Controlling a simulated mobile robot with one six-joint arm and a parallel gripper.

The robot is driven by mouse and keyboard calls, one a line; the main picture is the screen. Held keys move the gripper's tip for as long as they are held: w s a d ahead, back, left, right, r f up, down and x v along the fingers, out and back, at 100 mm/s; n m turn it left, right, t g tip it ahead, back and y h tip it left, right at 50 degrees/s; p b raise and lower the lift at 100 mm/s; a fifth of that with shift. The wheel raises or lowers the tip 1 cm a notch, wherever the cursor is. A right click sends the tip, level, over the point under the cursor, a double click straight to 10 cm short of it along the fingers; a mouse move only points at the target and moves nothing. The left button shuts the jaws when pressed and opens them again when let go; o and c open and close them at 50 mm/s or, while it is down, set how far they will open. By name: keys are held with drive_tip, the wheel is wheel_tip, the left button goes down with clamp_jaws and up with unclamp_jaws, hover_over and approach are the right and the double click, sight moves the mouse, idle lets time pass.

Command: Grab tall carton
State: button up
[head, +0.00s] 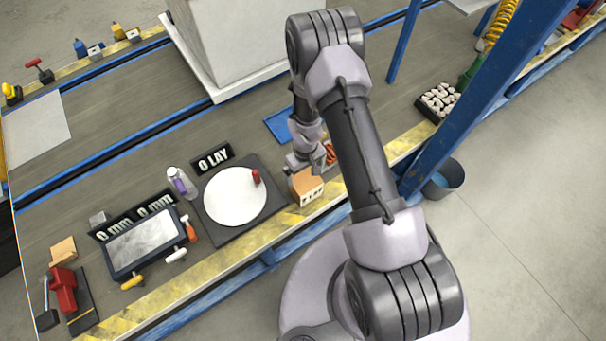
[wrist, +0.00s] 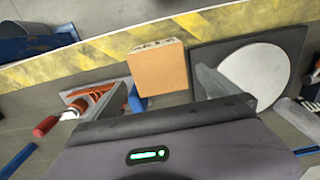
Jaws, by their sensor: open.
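A brown cardboard carton (head: 308,188) with dark printing on one side stands near the yellow-and-black front edge of the bench. In the wrist view the carton (wrist: 158,68) appears ahead of my gripper (wrist: 163,76), between its two spread fingers, with a visible gap at the left finger. My gripper (head: 304,166) is open and empty, just behind the carton in the head view. My arm crosses in front of the bench on the carton's right. I cannot tell how deep the carton sits between the fingertips.
A dark board with a white disc (head: 235,200) lies close left of the carton. Orange-handled tools (wrist: 92,98) lie on the other side. A purple-and-white bottle (head: 182,184) and a tray (head: 145,245) stand further left. A blue post (head: 440,130) rises at the right.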

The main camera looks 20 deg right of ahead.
sight(305, 181)
wheel_tip(305, 181, down, 8)
drive_tip(key=shift+r+b, duration=0.25)
drive_tip(key=shift+b, duration=0.75)
drive_tip(key=f+b, duration=0.1)
drive_tip(key=f, duration=0.2)
drive_tip(key=f+b, duration=0.1)
drive_tip(key=f, duration=0.1)
drive_tip(key=shift+w+d+f+b, duration=0.1)
drive_tip(key=shift+w+b, duration=0.15)
drive_tip(key=shift+b, duration=0.05)
